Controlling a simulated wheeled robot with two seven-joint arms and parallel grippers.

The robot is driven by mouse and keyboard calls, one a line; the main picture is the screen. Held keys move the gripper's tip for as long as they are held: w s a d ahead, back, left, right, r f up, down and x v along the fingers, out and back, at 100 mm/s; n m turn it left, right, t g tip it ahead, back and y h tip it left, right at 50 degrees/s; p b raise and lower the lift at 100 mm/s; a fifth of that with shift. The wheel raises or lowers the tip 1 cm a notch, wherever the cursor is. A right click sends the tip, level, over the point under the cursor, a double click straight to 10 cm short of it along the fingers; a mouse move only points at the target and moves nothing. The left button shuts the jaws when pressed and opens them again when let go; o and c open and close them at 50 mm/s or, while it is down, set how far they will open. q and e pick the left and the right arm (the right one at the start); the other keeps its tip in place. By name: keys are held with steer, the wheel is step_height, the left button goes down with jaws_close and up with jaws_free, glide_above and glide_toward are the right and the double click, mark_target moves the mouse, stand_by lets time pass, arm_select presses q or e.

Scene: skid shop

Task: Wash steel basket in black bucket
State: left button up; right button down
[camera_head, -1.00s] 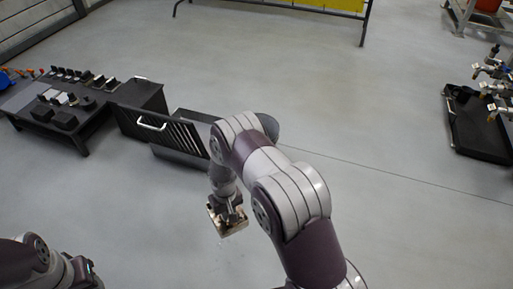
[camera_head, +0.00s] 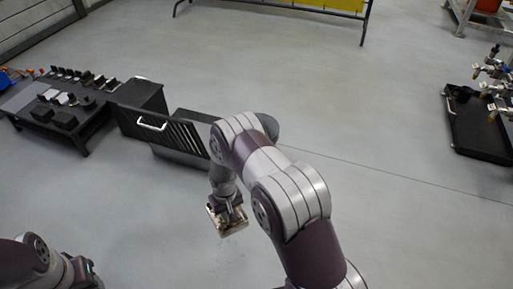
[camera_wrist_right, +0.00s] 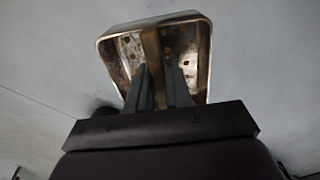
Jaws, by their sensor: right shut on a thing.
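The steel basket (camera_head: 232,228) is a small shiny metal tray in my right gripper (camera_head: 228,205), held tilted over open floor. In the right wrist view the basket (camera_wrist_right: 197,45) shows holes and brown stains inside. My right gripper (camera_wrist_right: 160,85) is shut on its middle. A dark rounded thing (camera_head: 270,126), perhaps the black bucket, shows behind my right arm, which hides most of it. The basket is apart from it, nearer to me. My left gripper (camera_head: 84,272) is at the lower left, its fingers too unclear to judge.
A dark low table (camera_head: 80,140) with several small parts stands at the left. Beside it are a black box (camera_head: 140,95) and a slatted dark unit with a white handle (camera_head: 152,126). A black tray (camera_head: 470,125) lies at the right. The middle floor is clear.

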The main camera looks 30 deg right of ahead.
mark_target(228, 212)
step_height(228, 212, up, 4)
steer(key=p, duration=0.4)
steer(key=shift+r, duration=0.15)
